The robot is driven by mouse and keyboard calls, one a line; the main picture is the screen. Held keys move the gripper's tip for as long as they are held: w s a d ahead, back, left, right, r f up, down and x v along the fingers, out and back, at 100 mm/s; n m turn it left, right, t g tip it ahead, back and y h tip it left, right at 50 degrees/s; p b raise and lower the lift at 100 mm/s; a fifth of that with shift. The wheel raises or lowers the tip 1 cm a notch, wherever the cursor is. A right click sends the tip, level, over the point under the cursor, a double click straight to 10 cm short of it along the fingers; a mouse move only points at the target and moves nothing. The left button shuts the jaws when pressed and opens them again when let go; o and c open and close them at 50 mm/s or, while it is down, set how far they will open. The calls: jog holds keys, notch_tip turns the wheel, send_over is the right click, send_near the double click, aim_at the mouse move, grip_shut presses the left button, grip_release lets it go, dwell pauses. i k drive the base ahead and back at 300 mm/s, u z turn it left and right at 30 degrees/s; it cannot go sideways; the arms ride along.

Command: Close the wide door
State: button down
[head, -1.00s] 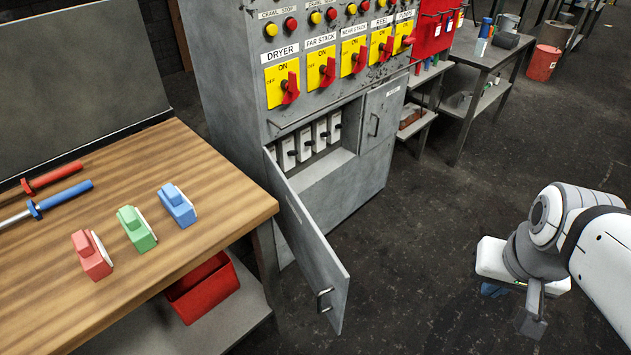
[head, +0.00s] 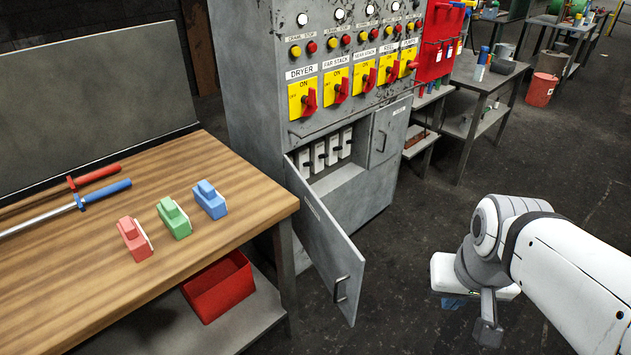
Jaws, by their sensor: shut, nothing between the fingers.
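The wide door (head: 325,235) is the large grey door low on the grey control cabinet (head: 262,75). It is hinged at its left edge and stands open, swung out toward me. Its bar handle (head: 341,289) is near the free edge. Inside the opening, several white switch units (head: 326,151) show. A narrow door (head: 390,131) to the right of the opening is shut. My gripper (head: 487,333) is at the lower right, well to the right of the wide door and apart from it. It is shut and empty, with its fingertips small in view.
A wooden bench (head: 70,270) stands at the left, close to the open door, with red, green and blue blocks on top. A red bin (head: 218,286) sits on its lower shelf. Dark floor (head: 405,250) between the door and my arm is clear.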

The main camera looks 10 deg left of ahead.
aim_at(340, 266)
jog(key=u, duration=0.75)
jog(key=i, duration=1)
jog(key=u, duration=0.15)
jog(key=k, duration=1.45)
jog(key=z, duration=0.65)
jog(key=i, duration=1)
jog(key=z, duration=0.1)
